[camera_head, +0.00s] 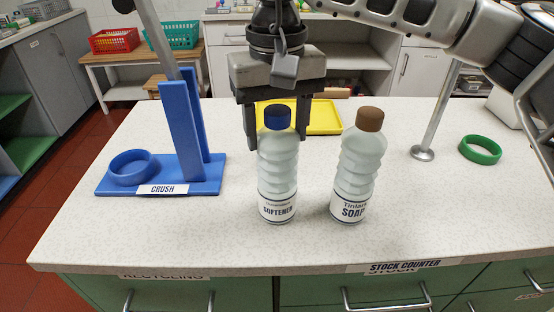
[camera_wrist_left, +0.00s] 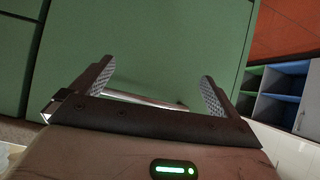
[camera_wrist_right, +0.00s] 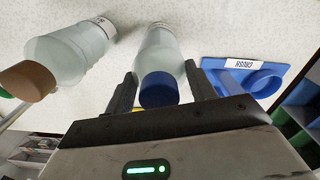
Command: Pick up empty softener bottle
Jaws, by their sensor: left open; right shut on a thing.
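The softener bottle (camera_head: 277,170), pale and translucent with a dark blue cap and a "SOFTENER" label, stands upright on the counter. My right gripper (camera_head: 278,138) reaches down from behind, its fingers on either side of the bottle's upper part, shut on it. The right wrist view shows the blue cap (camera_wrist_right: 159,90) between the fingers. Whether the bottle is empty I cannot tell. My left gripper (camera_wrist_left: 157,72) is open and empty in front of a green cabinet face, outside the head view.
A soap bottle (camera_head: 358,170) with a brown cap stands close to the right. A blue crush stand (camera_head: 185,135) with a ring is at left. A yellow tray (camera_head: 325,118) lies behind. A metal post (camera_head: 435,115) and green ring (camera_head: 480,150) are at right. The front counter is clear.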

